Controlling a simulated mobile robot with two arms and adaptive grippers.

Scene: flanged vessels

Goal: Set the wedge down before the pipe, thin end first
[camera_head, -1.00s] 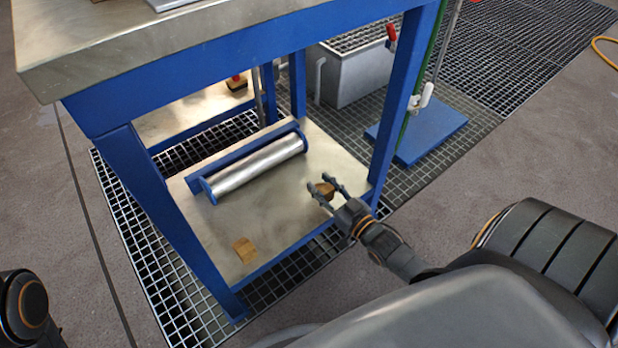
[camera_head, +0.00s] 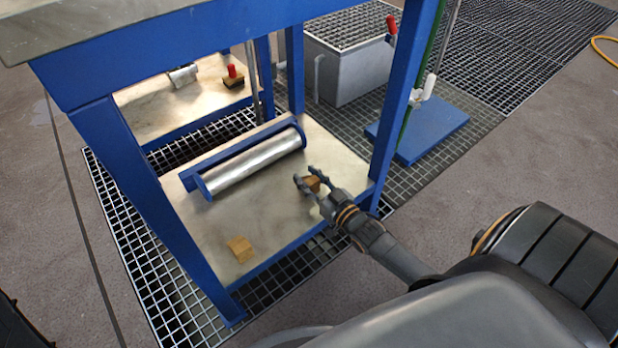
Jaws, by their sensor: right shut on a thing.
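The pipe (camera_head: 254,164) is a shiny metal cylinder lying in a blue cradle on the lower shelf (camera_head: 215,228) of the blue-framed table. My right gripper (camera_head: 305,180) is over the right part of this shelf, shut on a small brown wooden wedge (camera_head: 313,184). The fingers hide part of the wedge, and I cannot tell which way its thin end points. The held wedge is in front of the pipe's right end, apart from it. My left gripper is out of view.
Blue table legs (camera_head: 395,110) stand close to the right of my right gripper and at the shelf's left. The tabletop (camera_head: 60,25) overhangs above. Behind stand a grey tank (camera_head: 350,70) and a blue plate (camera_head: 425,135). The shelf between the wedges is clear.

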